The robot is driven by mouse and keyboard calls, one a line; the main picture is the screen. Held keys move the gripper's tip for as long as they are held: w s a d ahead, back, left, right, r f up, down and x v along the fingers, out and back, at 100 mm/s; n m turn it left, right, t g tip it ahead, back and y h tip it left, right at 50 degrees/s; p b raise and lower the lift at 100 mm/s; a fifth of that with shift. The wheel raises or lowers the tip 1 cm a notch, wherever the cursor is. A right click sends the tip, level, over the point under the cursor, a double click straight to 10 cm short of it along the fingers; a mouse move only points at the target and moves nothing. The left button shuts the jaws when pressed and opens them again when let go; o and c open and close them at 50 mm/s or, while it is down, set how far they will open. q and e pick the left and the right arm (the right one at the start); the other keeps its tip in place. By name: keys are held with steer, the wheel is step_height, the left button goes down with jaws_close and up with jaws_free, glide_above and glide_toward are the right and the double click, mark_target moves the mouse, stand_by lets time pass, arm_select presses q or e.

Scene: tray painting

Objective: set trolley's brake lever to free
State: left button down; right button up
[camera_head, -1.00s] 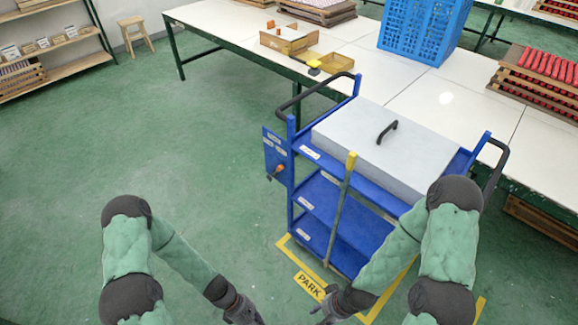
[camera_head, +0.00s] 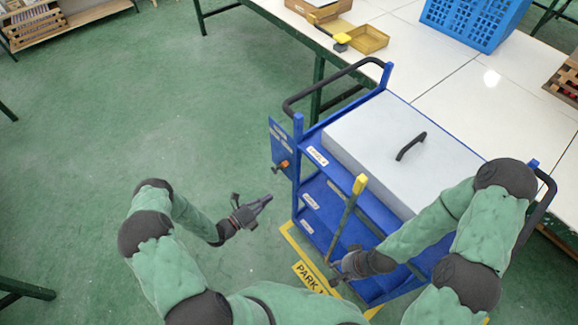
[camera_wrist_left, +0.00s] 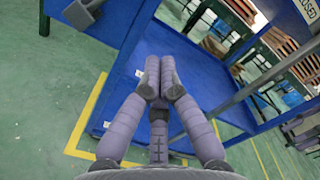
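The blue trolley (camera_head: 309,150) stands ahead, a grey box with a black handle on top. A grey bar with a yellow grip (camera_head: 360,184) leans along its front. A blue side panel with small labels carries an orange-tipped lever (camera_head: 284,164); I cannot tell from the labels which of these is the brake lever. My left gripper (camera_head: 268,199) is empty beside the trolley's left end, below the side panel and apart from it. Its fingers (camera_wrist_left: 158,72) lie together in the left wrist view. My right gripper (camera_head: 336,281) is low near the bar's foot; its fingertips are unclear.
A yellow floor marking reading PARK (camera_head: 310,277) lies under the trolley. A white worktable (camera_head: 440,85) with a blue crate (camera_head: 470,20) stands close behind. The green floor to the left is open.

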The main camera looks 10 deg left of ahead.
mark_target(282, 166)
arm_select(q)
steer(key=shift+a+r, duration=0.1)
steer(key=shift+a, duration=0.05)
steer(key=shift+w, duration=0.15)
steer(key=b+x, duration=0.1)
steer(key=x, duration=0.2)
steer(key=w+a+r+x, duration=0.1)
steer(key=x, duration=0.3)
steer(key=a+b+x, duration=0.1)
steer(key=x, duration=0.2)
steer(key=shift+w+d+r+b, duration=0.15)
steer(key=shift+w+d+b, duration=0.1)
steer(key=shift+w+b, duration=0.15)
steer(key=shift+w+a+r, duration=0.25)
steer(key=shift+w+r, duration=0.05)
steer(key=shift+w, duration=0.05)
